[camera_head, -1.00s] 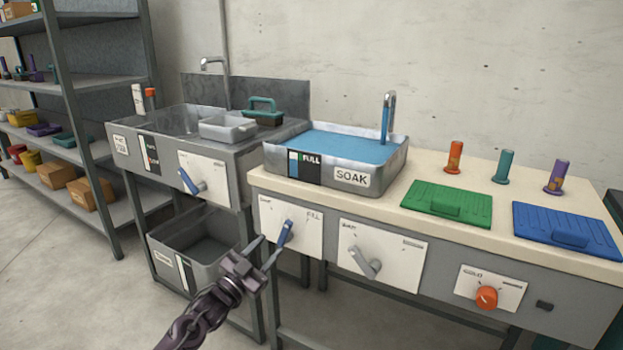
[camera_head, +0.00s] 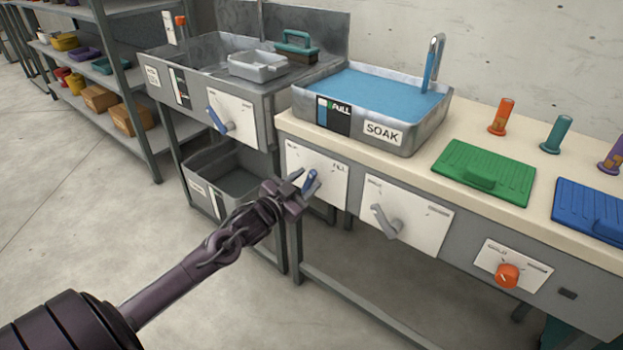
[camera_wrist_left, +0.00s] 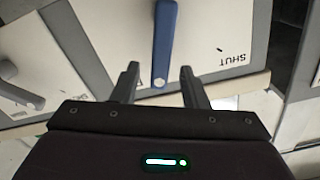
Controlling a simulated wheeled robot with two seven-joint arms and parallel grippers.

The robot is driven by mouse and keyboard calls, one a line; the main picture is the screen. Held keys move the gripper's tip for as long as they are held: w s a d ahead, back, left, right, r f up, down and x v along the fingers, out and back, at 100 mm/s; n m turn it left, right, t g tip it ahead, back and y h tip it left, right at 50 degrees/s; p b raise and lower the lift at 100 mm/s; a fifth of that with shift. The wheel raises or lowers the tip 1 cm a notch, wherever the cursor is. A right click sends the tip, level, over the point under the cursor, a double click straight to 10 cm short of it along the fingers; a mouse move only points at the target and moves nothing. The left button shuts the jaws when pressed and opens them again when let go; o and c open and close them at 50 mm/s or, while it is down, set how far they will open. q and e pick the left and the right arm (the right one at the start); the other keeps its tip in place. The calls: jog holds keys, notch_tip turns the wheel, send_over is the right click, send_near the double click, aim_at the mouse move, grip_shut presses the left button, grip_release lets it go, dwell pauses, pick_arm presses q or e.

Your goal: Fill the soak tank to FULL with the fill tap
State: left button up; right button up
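The soak tank (camera_head: 446,112) is a grey metal basin marked SOAK, with blue water high near its rim. Its FULL gauge (camera_head: 334,115) shows a blue column. Blue water shows under the curved spout (camera_head: 437,42). The fill tap is a blue lever (camera_head: 311,181) on a white plate marked FILL at the right; it leans up and right. My left gripper (camera_head: 298,186) is open at the lever. In the left wrist view the lever (camera_wrist_left: 163,45) lines up between the spread fingers (camera_wrist_left: 160,80), with gaps on both sides; contact is not visible.
A grey lever (camera_head: 384,221) and an orange knob (camera_head: 508,276) sit on plates to the right. A sink (camera_head: 185,62) with another blue lever (camera_head: 218,121) stands left. A bin (camera_head: 243,183) is below it. Green (camera_head: 484,172) and blue (camera_head: 592,212) boards lie on the counter.

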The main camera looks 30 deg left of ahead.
pick_arm(q)
jog(key=shift+w+d, duration=0.1)
jog(key=shift+w, duration=1.25)
grip_shut()
